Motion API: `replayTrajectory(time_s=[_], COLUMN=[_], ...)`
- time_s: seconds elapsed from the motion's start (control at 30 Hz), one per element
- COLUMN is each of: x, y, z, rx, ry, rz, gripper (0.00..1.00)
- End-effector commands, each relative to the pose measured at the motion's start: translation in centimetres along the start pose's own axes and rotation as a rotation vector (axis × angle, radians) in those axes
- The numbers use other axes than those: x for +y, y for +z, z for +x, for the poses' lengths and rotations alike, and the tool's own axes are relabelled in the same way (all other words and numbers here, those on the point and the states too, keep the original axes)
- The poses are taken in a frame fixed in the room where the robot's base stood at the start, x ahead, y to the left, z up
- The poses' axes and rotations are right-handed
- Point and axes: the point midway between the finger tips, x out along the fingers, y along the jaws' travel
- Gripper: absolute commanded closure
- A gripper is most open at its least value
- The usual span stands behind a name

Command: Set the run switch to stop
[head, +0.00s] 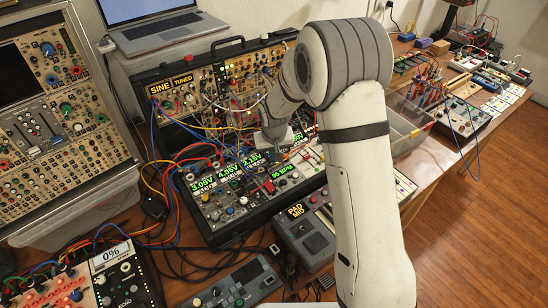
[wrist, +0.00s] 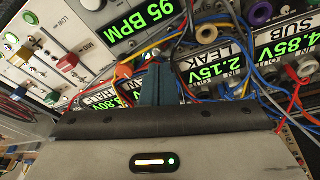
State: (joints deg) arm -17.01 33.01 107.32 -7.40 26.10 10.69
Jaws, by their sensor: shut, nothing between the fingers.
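My gripper (head: 276,148) is over the middle of the patched synth case (head: 222,228), among its cables. In the wrist view its dark blue-grey fingers (wrist: 158,80) are together with nothing between them, in front of wires and module panels. A green display reading 95 BPM (wrist: 134,20) is just above and left of the fingers; in the head view the 95 BPM display (head: 285,172) is just below my gripper. I cannot make out the run switch or its setting. Whether the fingertips touch anything is unclear.
Many loose patch cables cross the panels around the fingers. Slider caps, one red (wrist: 65,62), stand left of them in the wrist view. A laptop (head: 155,25) stands behind the case. A grey pad unit (head: 305,238) is in front. A clear plastic bin (head: 405,125) is right of my arm.

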Motion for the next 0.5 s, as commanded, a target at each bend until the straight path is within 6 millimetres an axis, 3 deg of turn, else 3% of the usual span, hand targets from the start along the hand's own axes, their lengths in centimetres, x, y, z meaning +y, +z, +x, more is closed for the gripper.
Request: replayTrajectory(time_s=[0.5], x=[-0.3], y=[-0.4], z=[-1.5], rx=[0.001], ry=[-0.001], rz=[-0.006], gripper=[1.0])
